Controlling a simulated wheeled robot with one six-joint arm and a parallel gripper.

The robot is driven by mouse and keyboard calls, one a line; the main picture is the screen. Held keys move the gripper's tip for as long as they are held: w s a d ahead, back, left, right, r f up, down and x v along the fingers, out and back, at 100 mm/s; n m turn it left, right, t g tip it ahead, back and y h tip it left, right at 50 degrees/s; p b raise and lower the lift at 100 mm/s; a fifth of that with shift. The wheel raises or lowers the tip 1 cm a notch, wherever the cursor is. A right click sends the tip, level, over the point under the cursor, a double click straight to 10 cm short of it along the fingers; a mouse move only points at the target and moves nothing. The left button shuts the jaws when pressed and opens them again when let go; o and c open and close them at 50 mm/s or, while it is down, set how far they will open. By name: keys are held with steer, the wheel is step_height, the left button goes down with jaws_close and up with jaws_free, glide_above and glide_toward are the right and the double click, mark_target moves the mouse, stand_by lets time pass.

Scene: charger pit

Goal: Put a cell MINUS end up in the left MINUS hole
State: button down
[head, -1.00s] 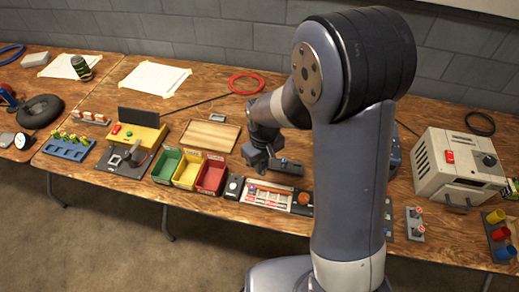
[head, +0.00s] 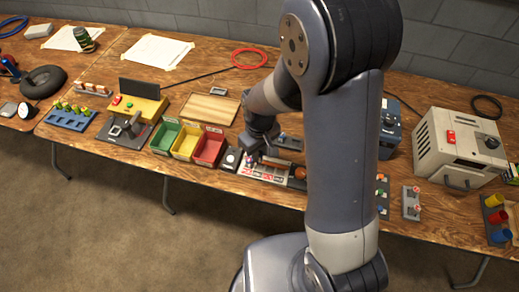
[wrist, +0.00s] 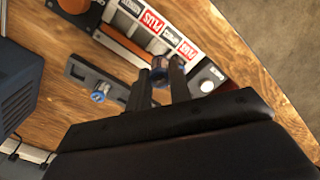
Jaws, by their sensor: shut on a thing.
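My gripper (wrist: 161,82) is shut on a small cell (wrist: 159,68) held between its fingertips in the wrist view. I cannot tell which end of the held cell is up. Beyond the fingertips is the charger (wrist: 150,42), with red PLUS and black-and-white MINUS labels in a row. Its holes are mostly hidden or too small to make out. In the head view my gripper (head: 257,146) is above the charger's back edge, and the charger (head: 264,173) shows a pale label strip. A second cell (wrist: 100,92) with a blue end is at the dark holder (wrist: 88,74).
The dark holder (head: 289,142) lies behind the charger. Green, yellow and red bins (head: 207,150) stand to its left. A round white button (wrist: 207,86) is at one charger end. A blue-grey box (wrist: 18,85) and a beige power unit (head: 455,150) stand to the right.

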steer(key=shift+f+b, duration=1.75)
steer(key=shift+f, duration=0.75)
steer(key=shift+f, duration=0.25)
steer(key=c, duration=1.2)
jaws_free()
steer(key=shift+r, duration=0.1)
steer(key=shift+r+p, duration=2.4)
steer(key=shift+r, duration=1.05)
steer(key=shift+f, duration=0.1)
steer(key=shift+f+b, duration=2.5)
steer(key=shift+f, duration=0.8)
